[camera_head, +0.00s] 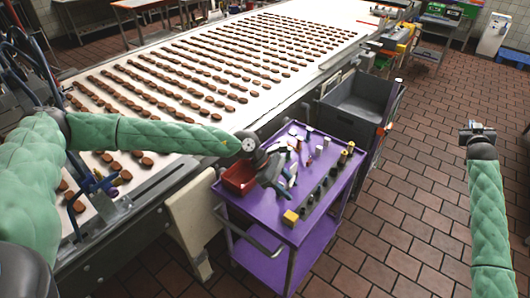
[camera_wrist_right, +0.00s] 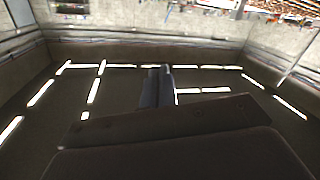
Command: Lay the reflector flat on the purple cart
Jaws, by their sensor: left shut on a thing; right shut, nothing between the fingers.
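The purple cart (camera_head: 299,228) stands beside the conveyor, its top tray holding small items. My left gripper (camera_head: 284,177) is over the cart's top, just right of the red bin. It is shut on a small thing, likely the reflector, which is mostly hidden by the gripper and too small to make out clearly. I cannot tell whether it touches the tray. My right gripper (camera_head: 477,130) is raised over the tiled floor at the far right, away from the cart. It is shut and empty; its fingers also show in the right wrist view (camera_wrist_right: 156,72).
A red bin (camera_head: 238,178) sits at the cart's left corner. A yellow item (camera_head: 290,217) and several dark pieces line the cart's front right edge. A grey tub (camera_head: 362,102) stands behind the cart. The conveyor (camera_head: 290,84) carries rows of brown cookies.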

